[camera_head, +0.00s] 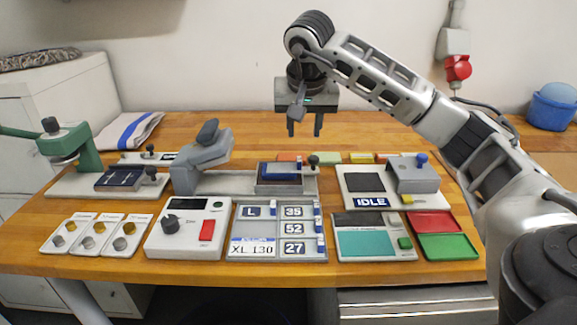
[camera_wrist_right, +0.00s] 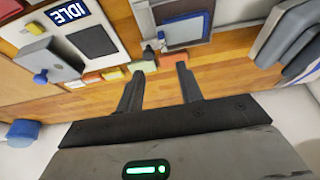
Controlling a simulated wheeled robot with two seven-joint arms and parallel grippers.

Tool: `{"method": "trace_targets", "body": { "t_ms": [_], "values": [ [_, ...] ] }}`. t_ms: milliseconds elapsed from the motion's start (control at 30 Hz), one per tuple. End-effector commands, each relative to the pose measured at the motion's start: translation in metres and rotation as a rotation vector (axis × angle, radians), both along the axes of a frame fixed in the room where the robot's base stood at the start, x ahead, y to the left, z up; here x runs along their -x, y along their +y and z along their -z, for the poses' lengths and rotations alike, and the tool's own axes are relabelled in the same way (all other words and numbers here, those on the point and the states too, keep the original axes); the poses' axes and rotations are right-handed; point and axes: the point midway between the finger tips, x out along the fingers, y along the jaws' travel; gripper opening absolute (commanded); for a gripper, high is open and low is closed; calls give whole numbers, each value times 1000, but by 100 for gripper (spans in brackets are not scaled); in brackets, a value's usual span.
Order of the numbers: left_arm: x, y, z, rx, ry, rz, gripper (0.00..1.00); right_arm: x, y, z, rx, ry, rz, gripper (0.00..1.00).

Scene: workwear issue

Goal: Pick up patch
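My right gripper (camera_head: 305,131) hangs in the air over the back of the wooden table, its fingers pointing down, apart and empty; it also shows in the right wrist view (camera_wrist_right: 158,72). Several small flat coloured pieces lie in a row along the back of the table below it: a salmon one (camera_head: 289,157), a pale green one (camera_head: 330,159), a yellow one (camera_head: 361,158) and others. I cannot tell which is the patch. In the wrist view the salmon piece (camera_wrist_right: 145,66) lies just beyond the fingertips and the pale green one (camera_wrist_right: 115,74) to the left. My left gripper is not in view.
A grey press (camera_head: 202,160) with a blue-topped plate (camera_head: 280,178) stands in front of the row. A station marked IDLE (camera_head: 371,202) is at right, with a red tray (camera_head: 432,222) and green tray (camera_head: 448,246). A green press (camera_head: 72,146) stands at far left.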

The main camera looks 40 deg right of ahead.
Motion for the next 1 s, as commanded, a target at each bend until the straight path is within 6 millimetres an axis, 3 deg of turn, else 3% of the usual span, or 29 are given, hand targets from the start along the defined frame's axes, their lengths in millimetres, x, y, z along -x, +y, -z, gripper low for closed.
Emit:
{"method": "trace_targets", "body": {
  "t_ms": [100, 433, 700, 1000],
  "values": [
    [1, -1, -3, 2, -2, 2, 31, -6, -5, 22, -1, 4, 2, 36],
    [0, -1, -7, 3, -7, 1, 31, -16, -11, 48, -2, 3, -1, 36],
    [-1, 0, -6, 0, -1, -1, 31, -30, -18, 82, -4, 2, -1, 36],
    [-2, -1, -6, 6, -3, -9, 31, -32, -20, 87, -2, -1, -2, 36]
  ]
}}
